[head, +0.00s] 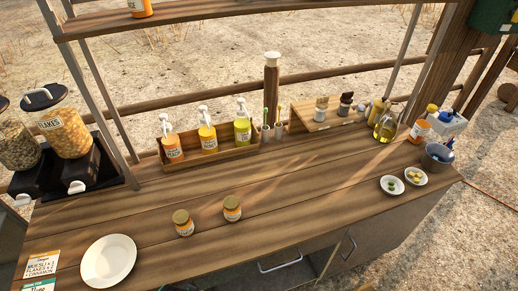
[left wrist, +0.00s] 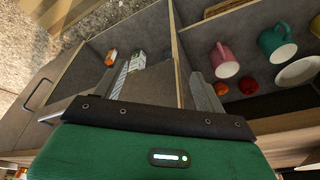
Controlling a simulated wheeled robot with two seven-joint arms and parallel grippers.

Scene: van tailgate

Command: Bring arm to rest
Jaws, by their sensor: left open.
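My left gripper (left wrist: 161,75) shows in the left wrist view with its two grey fingers spread apart and nothing between them. Its green body and black band fill the bottom of that view. It points at the open shelves of a cabinet (left wrist: 158,88). Neither gripper can be made out in the head view. My right gripper shows in no frame.
A pink mug (left wrist: 223,60), teal mug (left wrist: 277,40) and orange container (left wrist: 110,57) are in the cabinet. On the wooden counter (head: 300,213) stand two jars (head: 183,222) (head: 232,208), a white plate (head: 108,261) and a bottle rack (head: 210,155). The counter's middle right is clear.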

